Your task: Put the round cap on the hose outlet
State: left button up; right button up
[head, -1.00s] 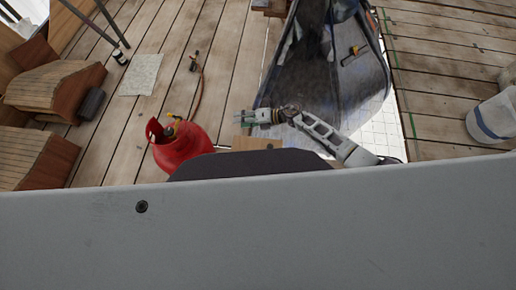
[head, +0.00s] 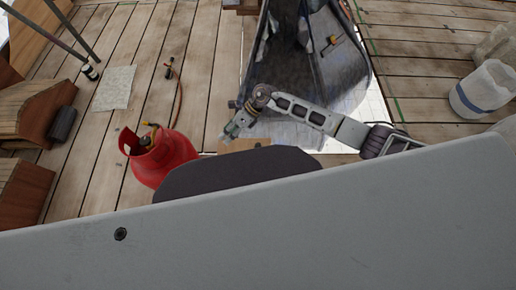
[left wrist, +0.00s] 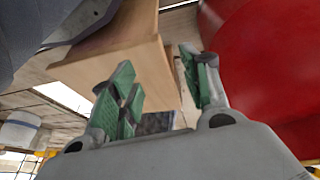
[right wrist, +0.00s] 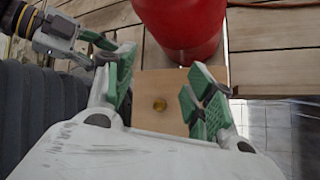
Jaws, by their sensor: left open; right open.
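In the head view the block (head: 232,145) is partly hidden by my own body.
The red cylinder also stands close in the left wrist view (left wrist: 265,60). A dark sheet-lined trough (head: 300,75) is behind my right arm. A white bucket (head: 485,90) is at right, wooden steps (head: 30,110) at left.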

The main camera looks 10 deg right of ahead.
jog(key=d+f+n+h+b, duration=0.1)
pick_arm(q)
jog(key=shift+t+h, duration=0.4)
jog(key=shift+h, duration=0.1)
jog(key=shift+w+d+r+b, duration=0.25)
jog(key=shift+r+b, duration=0.55)
jog(key=shift+b, duration=0.65)
jog(key=shift+w+d+r+b, duration=0.1)
jog(key=shift+d+r+b, duration=0.2)
jog(key=shift+r+b, duration=0.85)
jog(key=shift+w+d+r+b, duration=0.25)
jog(key=shift+r+b, duration=0.25)
jog(key=shift+b, duration=1.25)
pick_arm(e)
jog(key=n+t+h, duration=0.2)
jog(key=n+h, duration=0.5)
jog(key=h, duration=0.1)
send_over(257, 144)
jog(key=shift+f, duration=2.7)
pick_arm(q)
jog(key=shift+d+f, duration=0.1)
pick_arm(e)
jog(key=shift+f, duration=0.15)
